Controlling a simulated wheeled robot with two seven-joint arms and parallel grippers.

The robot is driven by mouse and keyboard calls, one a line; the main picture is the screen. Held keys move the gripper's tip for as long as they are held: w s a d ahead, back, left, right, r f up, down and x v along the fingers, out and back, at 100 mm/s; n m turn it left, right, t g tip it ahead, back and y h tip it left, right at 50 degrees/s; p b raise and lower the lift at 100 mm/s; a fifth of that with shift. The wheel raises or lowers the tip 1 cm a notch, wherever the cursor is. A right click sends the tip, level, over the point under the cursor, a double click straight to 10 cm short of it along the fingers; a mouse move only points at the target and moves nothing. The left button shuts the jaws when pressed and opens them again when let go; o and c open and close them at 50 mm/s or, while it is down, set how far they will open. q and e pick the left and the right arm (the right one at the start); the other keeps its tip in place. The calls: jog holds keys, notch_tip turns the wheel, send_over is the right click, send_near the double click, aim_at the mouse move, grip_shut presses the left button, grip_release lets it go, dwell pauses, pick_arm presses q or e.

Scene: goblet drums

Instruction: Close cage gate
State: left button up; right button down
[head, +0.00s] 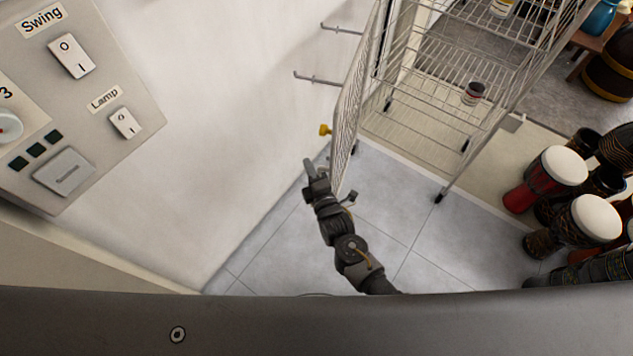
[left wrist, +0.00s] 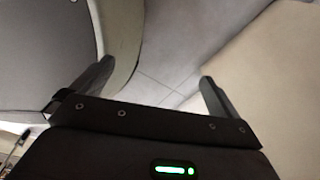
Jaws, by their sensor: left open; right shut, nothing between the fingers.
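The cage gate (head: 352,95) is a wire mesh panel seen nearly edge-on in the head view. It stands open, swung out from the wire cage (head: 440,75). A yellow knob (head: 325,130) shows at its left side. My right gripper (head: 309,164) is shut and empty, just left of the gate's near lower end; I cannot tell whether it touches the mesh. My left gripper (left wrist: 155,78) shows only in the left wrist view, open with nothing between its fingers.
Several goblet drums (head: 566,168) stand at the right. Two metal hooks (head: 318,79) stick out from the white wall left of the gate. A switch panel (head: 80,95) is at the upper left. Tiled floor (head: 390,200) below the gate is clear. A can (head: 473,93) sits in the cage.

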pick_arm(q)
jog(key=shift+s+d+r+p, duration=0.2)
jog(key=shift+d+r+p, duration=0.25)
jog(key=shift+r+p, duration=0.2)
pick_arm(e)
jog(key=d, duration=0.3)
jog(key=shift+s+d, duration=0.25)
jog(key=shift+d, duration=0.05)
pick_arm(q)
jog(key=shift+w, duration=0.1)
